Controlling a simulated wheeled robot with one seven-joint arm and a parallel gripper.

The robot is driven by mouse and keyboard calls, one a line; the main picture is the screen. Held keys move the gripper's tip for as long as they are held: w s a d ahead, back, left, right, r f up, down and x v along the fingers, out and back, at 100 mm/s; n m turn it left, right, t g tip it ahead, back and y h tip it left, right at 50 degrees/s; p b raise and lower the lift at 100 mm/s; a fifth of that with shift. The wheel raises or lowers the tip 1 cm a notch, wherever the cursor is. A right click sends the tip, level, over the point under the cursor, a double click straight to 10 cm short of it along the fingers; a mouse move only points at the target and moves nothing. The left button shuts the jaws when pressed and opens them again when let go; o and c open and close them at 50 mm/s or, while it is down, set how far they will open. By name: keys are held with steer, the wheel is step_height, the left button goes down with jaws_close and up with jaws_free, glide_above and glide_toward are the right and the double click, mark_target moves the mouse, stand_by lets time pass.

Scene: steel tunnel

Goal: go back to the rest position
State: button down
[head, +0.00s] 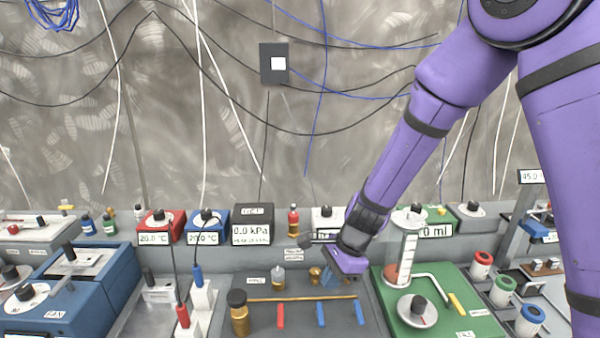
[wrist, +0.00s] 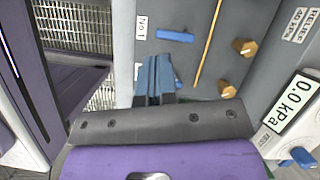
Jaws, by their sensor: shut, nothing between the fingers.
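My gripper (head: 330,281) is at the end of my purple arm, low over the grey panel (head: 262,318) at the bench's middle. Whether the fingertips touch the panel cannot be told.
A brass rod (head: 300,298) and red and blue levers (head: 281,315) are on the panel. A green unit with a clear cylinder (head: 401,258) stands close right. Instrument boxes (head: 252,224) line the back. Above the bench's left half is open air.

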steer(key=s+d+r+n+t, duration=0.1)
steer(key=s+d+r+n, duration=0.1)
steer(key=d+r+n, duration=0.3)
steer(key=s+d+r+t+h, duration=0.1)
steer(key=s+d+r, duration=0.1)
steer(key=r, duration=0.6)
steer(key=s+d+r+n+t, duration=0.1)
steer(key=s+d+r+n, duration=0.1)
steer(key=d+r+n, duration=0.3)
steer(key=s+d+r+n+t+h, duration=0.1)
steer(key=s+d+r+n, duration=0.1)
steer(key=s+d+r, duration=0.3)
steer(key=s+d+r+n+t+h, duration=0.1)
steer(key=s+d+r, duration=0.4)
steer(key=s, duration=0.5)
steer(key=shift+s+d+r+n+t+h, duration=0.3)
steer(key=shift+r+n+t+h, duration=0.15)
steer(key=shift+h, duration=0.25)
